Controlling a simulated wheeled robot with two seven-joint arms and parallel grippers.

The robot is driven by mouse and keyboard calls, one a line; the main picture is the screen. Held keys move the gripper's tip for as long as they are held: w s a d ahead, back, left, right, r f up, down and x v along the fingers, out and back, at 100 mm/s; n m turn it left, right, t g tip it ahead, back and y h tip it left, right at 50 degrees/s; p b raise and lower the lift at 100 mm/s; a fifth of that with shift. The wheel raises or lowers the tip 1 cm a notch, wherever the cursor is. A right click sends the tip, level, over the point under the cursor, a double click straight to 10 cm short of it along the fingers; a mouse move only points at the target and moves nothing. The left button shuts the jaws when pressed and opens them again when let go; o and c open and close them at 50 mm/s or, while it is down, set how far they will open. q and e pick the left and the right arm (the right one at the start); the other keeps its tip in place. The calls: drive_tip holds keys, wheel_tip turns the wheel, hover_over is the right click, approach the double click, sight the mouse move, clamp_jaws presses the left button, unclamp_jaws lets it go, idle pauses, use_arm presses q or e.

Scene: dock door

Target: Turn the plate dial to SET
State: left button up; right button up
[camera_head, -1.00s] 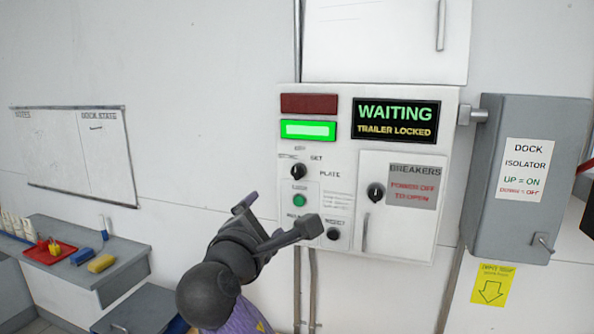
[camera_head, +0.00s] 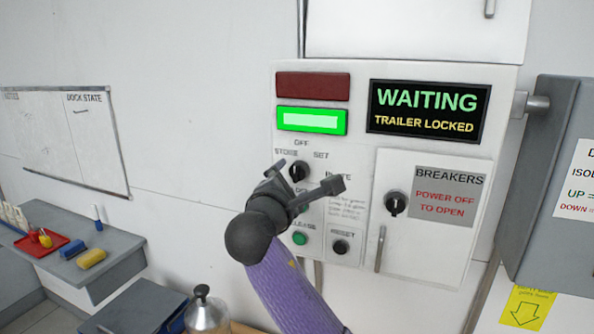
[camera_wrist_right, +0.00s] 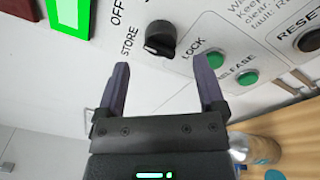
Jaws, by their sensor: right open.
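The plate dial (camera_head: 299,171) is a black round knob on the white control panel, with OFF, STORE and SET lettered around it. In the right wrist view the dial (camera_wrist_right: 160,38) has a white mark that seems to lie on the STORE side. My right gripper (camera_head: 303,180) is open and empty in front of the panel, close to the dial. In the wrist view its two fingers (camera_wrist_right: 162,64) point toward the dial, which shows beyond and between their tips with no visible contact. My left gripper is not in view.
A green lock button (camera_wrist_right: 205,58), a green release button (camera_head: 299,238) and a black reset button (camera_head: 340,246) sit below the dial. The breakers door (camera_head: 425,220) has its own knob (camera_head: 396,203). The screen (camera_head: 428,112) reads WAITING, TRAILER LOCKED. A grey isolator box (camera_head: 545,180) stands right.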

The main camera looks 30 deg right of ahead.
sight(296, 176)
drive_tip(key=x, duration=0.4)
drive_tip(key=shift+f, duration=0.1)
clamp_jaws()
